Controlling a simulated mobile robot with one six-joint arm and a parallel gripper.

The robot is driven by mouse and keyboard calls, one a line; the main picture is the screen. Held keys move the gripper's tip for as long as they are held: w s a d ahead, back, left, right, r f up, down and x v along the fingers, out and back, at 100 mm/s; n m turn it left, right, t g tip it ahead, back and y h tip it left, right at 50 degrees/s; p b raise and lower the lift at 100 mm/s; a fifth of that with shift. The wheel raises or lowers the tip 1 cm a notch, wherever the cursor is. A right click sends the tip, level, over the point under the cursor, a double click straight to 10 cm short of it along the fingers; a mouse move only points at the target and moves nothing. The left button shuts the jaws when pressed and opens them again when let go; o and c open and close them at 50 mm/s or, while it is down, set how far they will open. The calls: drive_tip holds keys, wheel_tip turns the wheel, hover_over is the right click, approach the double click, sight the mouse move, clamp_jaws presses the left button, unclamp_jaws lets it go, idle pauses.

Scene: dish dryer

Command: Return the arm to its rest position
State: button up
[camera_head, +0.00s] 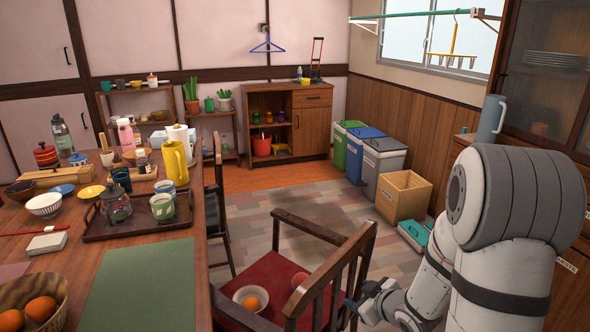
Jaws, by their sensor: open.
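My arm reaches down from the right side of the head view and folds toward the lower middle. My gripper (358,298) is small and dark in this view, low at the right side of the wooden chair (335,240). Its jaws are open, and I see nothing held between them. Part of the gripper is hard to make out against the dark chair frame.
A wooden table (60,270) with dishes, a tray (128,226) and a green mat (140,285) fills the left. Bins (383,160), an open box (404,195) and a teal case (413,235) line the right wall. The patterned floor (300,200) between is clear.

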drive_tip(key=s+d+r+m+g+h+p, duration=0.1)
drive_tip(key=s+d+r+m+h+p, duration=0.15)
drive_tip(key=r, duration=0.55)
drive_tip(key=s+d+r+m+h+p, duration=0.1)
drive_tip(key=r+h+p, duration=0.1)
drive_tip(key=r+p, duration=0.35)
drive_tip(key=s+a+r+m+g+p, duration=0.2)
drive_tip(key=s+r+p, duration=0.3)
drive_tip(key=s+r, duration=0.4)
drive_tip(key=s+a+r+m+g+p, duration=0.3)
drive_tip(key=s+r+p, duration=0.3)
drive_tip(key=s+r, duration=0.3)
wheel_tip(320, 180, up, 4)
drive_tip(key=shift+s+f+g, duration=0.1)
drive_tip(key=shift+s+g, duration=0.25)
drive_tip(key=shift+g, duration=0.35)
drive_tip(key=shift+c, duration=0.3)
